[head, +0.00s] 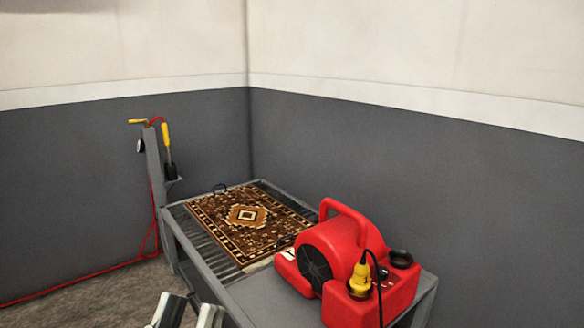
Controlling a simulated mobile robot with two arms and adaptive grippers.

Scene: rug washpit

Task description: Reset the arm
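My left gripper (190,308) shows at the bottom edge of the head view, left of centre. Its two pale grey and dark fingers stand apart with a gap between them, and nothing shows in the gap. It appears in front of the near left side of the grey table (215,286); I cannot tell how far from it. The rest of the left arm is below the picture. My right gripper is not in view.
A patterned brown rug (248,216) lies on the table's slatted top. A red blower (340,260) with a yellow plug (360,280) stands at the near right end. A grey post (154,165) holds a yellow-handled tool (166,140). A red hose (75,292) runs along the floor.

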